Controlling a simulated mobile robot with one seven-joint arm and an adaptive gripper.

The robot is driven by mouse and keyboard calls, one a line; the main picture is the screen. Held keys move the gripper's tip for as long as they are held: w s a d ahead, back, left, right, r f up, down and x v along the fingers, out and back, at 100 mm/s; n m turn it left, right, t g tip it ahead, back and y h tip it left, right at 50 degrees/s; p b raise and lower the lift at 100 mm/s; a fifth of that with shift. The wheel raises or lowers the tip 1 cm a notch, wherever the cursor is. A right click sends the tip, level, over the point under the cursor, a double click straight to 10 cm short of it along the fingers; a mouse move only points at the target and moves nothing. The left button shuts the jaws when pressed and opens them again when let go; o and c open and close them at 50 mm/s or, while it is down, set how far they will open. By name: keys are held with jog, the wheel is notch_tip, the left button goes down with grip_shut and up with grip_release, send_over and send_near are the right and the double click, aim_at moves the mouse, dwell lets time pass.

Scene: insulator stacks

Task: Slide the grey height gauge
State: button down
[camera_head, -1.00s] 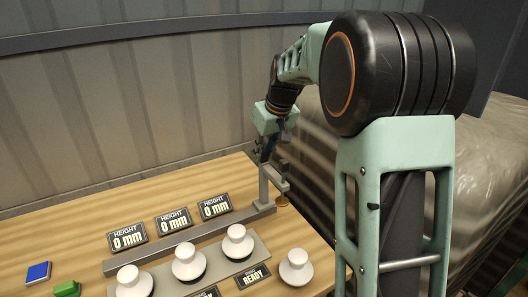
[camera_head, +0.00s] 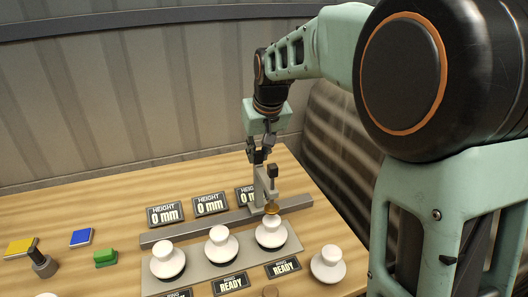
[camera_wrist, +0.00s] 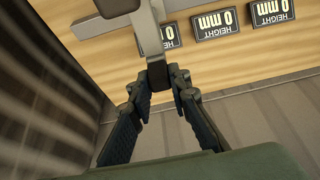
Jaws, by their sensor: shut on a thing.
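The grey height gauge (camera_head: 259,188) stands upright on a long grey rail (camera_head: 180,233), toward its right part. Its brass-coloured disc (camera_head: 271,209) is right over the rightmost white insulator (camera_head: 271,235) on the grey plate; I cannot tell if they touch. My gripper (camera_head: 258,158) is at the top of the gauge. In the wrist view my gripper (camera_wrist: 162,78) is shut on the gauge's dark upper part, and the grey post (camera_wrist: 148,30) runs away from it. Two more insulators, a middle one (camera_head: 221,245) and a left one (camera_head: 167,262), stand on the plate.
Height displays (camera_head: 210,204) behind the rail read 0 mm; the right one is partly hidden by the gauge. READY signs (camera_head: 284,268) lie in front of the plate. Another insulator (camera_head: 328,264) stands off the plate at right. Green, blue (camera_head: 81,238) and yellow items lie left.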

jog(key=c, duration=1.8)
grip_release()
jog(key=v, duration=1.2)
